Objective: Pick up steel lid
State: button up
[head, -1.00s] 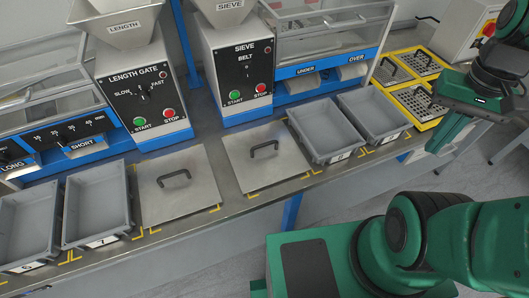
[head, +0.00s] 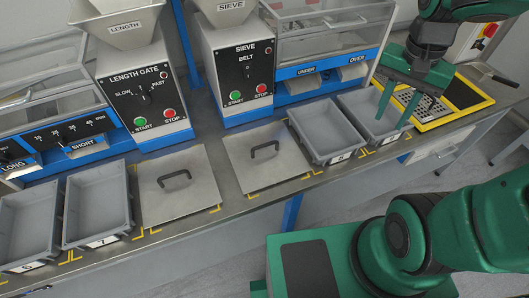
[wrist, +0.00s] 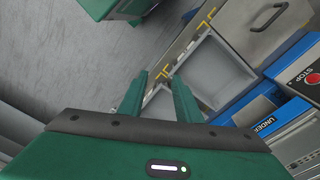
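Two square steel lids with black arched handles lie flat on the bench. In the head view, one lid (head: 160,205) is left of centre and the other lid (head: 245,172) is near the middle. In the wrist view, one steel lid (wrist: 252,50) shows at the top right with its handle. My gripper (head: 391,119) is open and empty, above the right-hand grey bin (head: 362,103) and clear of both lids. Its two green fingers also point down at the bin in the wrist view (wrist: 160,80), with a gap between them.
Another grey bin (head: 293,128) stands between the right lid and my gripper. Two grey bins (head: 62,225) stand at the left. A yellow-edged rack (head: 487,103) is beside my gripper. The length gate (head: 102,85) and sieve machine (head: 210,65) stand behind the lids.

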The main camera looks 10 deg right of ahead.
jog(key=w+a+f+m, duration=0.2)
jog(key=w+a, duration=0.3)
jog(key=a, duration=0.2)
jog(key=m+y, duration=0.2)
jog(key=m, duration=0.2)
send_near(265, 145)
jog(key=shift+w+f, duration=0.1)
jog(key=shift+w, duration=0.3)
jog(key=f, duration=0.4)
jog(key=shift+a+f, duration=0.15)
jog(key=shift+a, duration=0.1)
jog(key=shift+s+a+f, duration=0.1)
jog(key=shift+a+f, duration=0.1)
jog(key=shift+f, duration=1.35)
jog(key=shift+s+a+f, duration=0.1)
jog(key=shift+a+f, duration=0.05)
jog(key=shift+f, duration=1.4)
jog(key=shift+w, duration=0.1)
grip_shut()
